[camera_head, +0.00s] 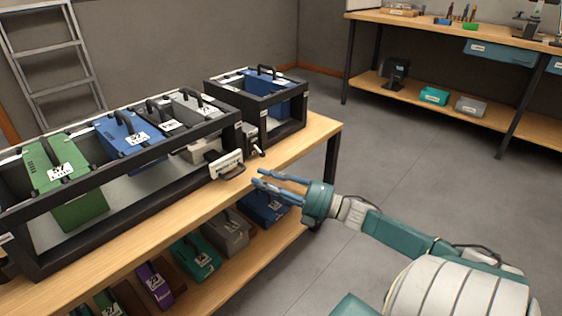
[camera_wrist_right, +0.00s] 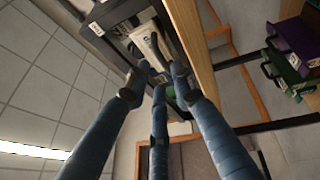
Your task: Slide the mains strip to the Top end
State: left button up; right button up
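On the bench's front edge, at the right end of the long black rack, is a pale plate (camera_head: 226,165) with a dark label and a handle-like bar. It may be the mains strip, but its lettering is too small to read. My right gripper (camera_head: 264,180) is just right of it, fingers apart, empty and not touching it as far as I can tell. In the right wrist view my three blue fingers (camera_wrist_right: 158,82) are spread, with a pale part (camera_wrist_right: 152,45) in a dark frame beyond their tips. My left gripper is out of view.
The long black rack (camera_head: 130,172) holds green, blue and grey cases; a smaller rack (camera_head: 285,127) stands to its right. The wooden bench (camera_head: 318,128) has several cases on its lower shelf. Open floor (camera_head: 400,150) lies to the right, before another bench.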

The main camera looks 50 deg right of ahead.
jog(key=v, duration=0.6)
jog(key=shift+d, duration=0.1)
jog(key=shift+w, duration=0.1)
